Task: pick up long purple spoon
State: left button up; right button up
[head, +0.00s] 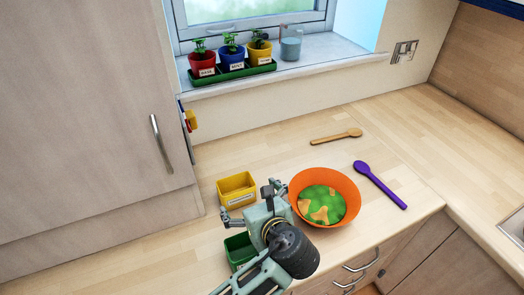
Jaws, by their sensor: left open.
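The long purple spoon (381,185) lies flat on the wooden counter, right of the orange bowl. Its round head points up and left, and its handle runs down and right to near the counter's front edge. My left gripper (268,189) is open, left of the orange bowl and well away from the spoon, with the bowl between them. It appears empty. My right gripper is not in view.
The orange bowl (297,187) holds green and tan contents. A wooden spoon (336,136) lies behind it. A yellow bin (237,187) and a green bin (238,248) stand left. The counter (420,135) is clear right of the purple spoon.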

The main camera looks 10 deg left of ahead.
aim_at(362, 167)
jog(key=k+l, duration=0.8)
